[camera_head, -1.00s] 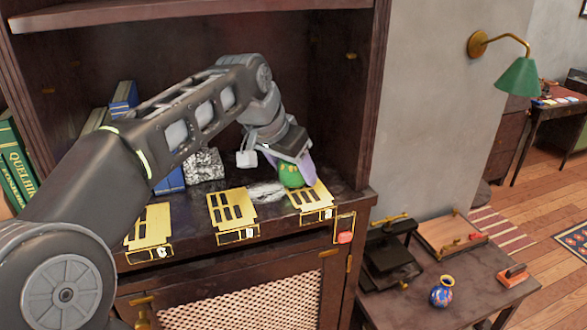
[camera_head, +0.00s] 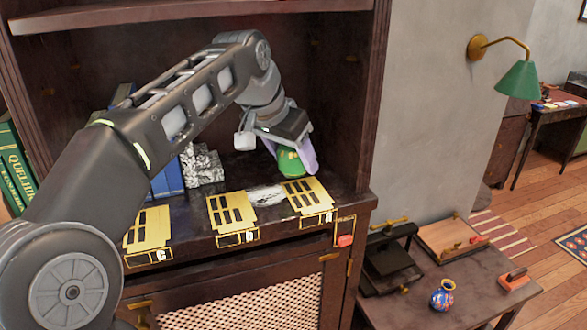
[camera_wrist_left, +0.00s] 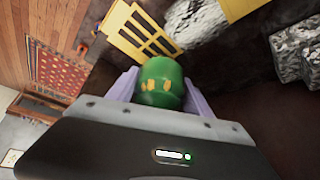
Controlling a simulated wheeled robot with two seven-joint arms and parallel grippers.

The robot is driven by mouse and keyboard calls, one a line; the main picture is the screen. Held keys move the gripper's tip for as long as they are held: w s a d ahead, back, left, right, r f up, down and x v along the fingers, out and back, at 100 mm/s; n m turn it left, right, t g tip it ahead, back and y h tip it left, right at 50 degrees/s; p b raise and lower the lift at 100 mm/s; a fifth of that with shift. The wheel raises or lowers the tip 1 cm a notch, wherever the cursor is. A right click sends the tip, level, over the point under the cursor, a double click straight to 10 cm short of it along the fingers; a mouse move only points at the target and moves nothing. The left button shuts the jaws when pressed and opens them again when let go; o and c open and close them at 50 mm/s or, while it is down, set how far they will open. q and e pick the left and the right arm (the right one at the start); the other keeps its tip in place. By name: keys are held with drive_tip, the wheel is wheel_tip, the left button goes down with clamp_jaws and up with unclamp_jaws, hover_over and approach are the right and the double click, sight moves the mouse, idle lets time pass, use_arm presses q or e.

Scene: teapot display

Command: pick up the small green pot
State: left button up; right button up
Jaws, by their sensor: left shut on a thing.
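The small green pot (camera_head: 290,163) is between the fingers of my left gripper (camera_head: 292,160), above the cabinet shelf near its right side. In the left wrist view the green pot (camera_wrist_left: 160,84) is rounded with yellow marks, and the purple fingers of my left gripper (camera_wrist_left: 160,92) press on both its sides. The gripper is shut on it. Part of the pot is hidden behind the fingers in the head view. My right gripper is not in view.
Several yellow slotted plates, among them the right one (camera_head: 307,195), lie along the shelf's front edge. A grey stone block (camera_head: 203,165) and blue and green books stand left. A side table at lower right holds a blue vase (camera_head: 442,294). The cabinet's side wall is close right.

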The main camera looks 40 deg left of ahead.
use_arm(q)
drive_tip(key=s+b, duration=0.4)
drive_tip(key=s, duration=0.5)
drive_tip(key=shift+f, duration=0.2)
drive_tip(key=s+p, duration=0.3)
drive_tip(key=s, duration=0.6)
drive_tip(key=shift+a+r, duration=0.15)
drive_tip(key=shift+r, duration=0.05)
